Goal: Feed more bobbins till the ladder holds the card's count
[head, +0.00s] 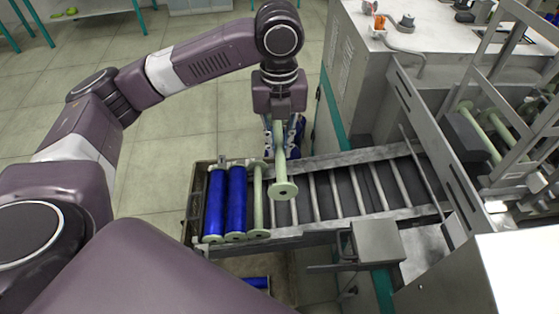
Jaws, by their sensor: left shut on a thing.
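My left gripper (281,130) points down over the near end of the ladder and is shut on a pale green empty bobbin (281,165). That bobbin hangs tilted, its flanged end towards me, above the ladder. The ladder (345,187) is a metal rack with cross rungs running right to the machine. At its left end lie two blue-wound bobbins (214,203) and, beside them, one pale green empty bobbin (258,200). Whether the held bobbin touches the ladder, I cannot tell. The card is not in view. My right gripper is not in view.
The grey machine (470,170) stands at the right, with pale green bobbins (486,125) inside its frame. A metal box (376,241) sits at the ladder's front side. More blue shows below the ladder (257,282). The ladder's middle rungs are empty.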

